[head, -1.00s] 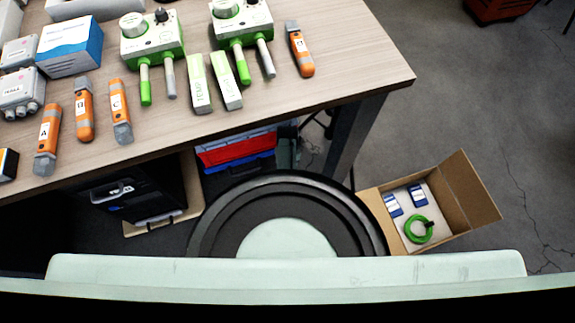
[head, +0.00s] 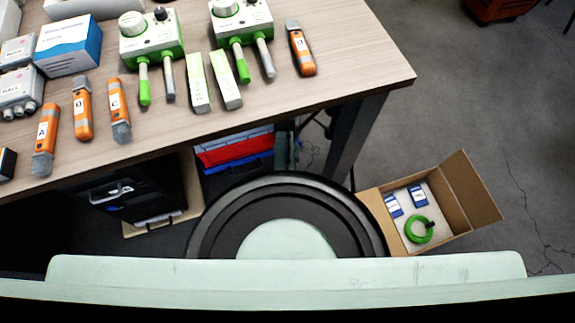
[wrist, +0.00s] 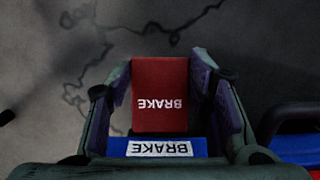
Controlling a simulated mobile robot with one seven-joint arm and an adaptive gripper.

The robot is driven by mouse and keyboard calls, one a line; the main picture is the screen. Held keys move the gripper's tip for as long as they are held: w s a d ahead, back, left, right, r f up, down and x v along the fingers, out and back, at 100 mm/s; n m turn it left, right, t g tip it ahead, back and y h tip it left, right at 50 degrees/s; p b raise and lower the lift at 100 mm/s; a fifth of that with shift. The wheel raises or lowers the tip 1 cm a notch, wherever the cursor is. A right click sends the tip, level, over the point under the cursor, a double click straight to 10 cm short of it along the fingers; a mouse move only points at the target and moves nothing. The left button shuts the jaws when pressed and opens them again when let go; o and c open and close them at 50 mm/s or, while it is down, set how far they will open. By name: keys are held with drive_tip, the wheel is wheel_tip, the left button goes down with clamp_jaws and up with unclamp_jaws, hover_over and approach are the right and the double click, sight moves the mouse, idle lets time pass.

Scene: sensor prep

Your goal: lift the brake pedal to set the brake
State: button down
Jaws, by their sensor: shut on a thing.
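The brake pedal (wrist: 160,95) is a red plate with white "BRAKE" lettering, upside down in the wrist view. It sits between the two fingers of my gripper (wrist: 160,78), which is shut on it from both sides. Just below it in the picture is a blue part (wrist: 115,147) with a white "BRAKE" label (wrist: 160,149). The pedal's far end and its hinge cannot be made out. Neither the pedal nor my gripper can be made out in the head view.
A red and blue object (wrist: 298,125) is close to the right of my gripper. Cracked grey floor (wrist: 60,60) lies beyond. In the head view, a table (head: 340,60) holds orange tools and green-white devices. An open cardboard box (head: 465,200) stands on the floor at right.

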drive_tip(key=c, duration=0.8)
unclamp_jaws()
drive_tip(key=shift+r, duration=0.1)
drive_tip(key=r, duration=0.7)
drive_tip(key=shift+w+a+r, duration=0.15)
drive_tip(key=shift+w, duration=0.25)
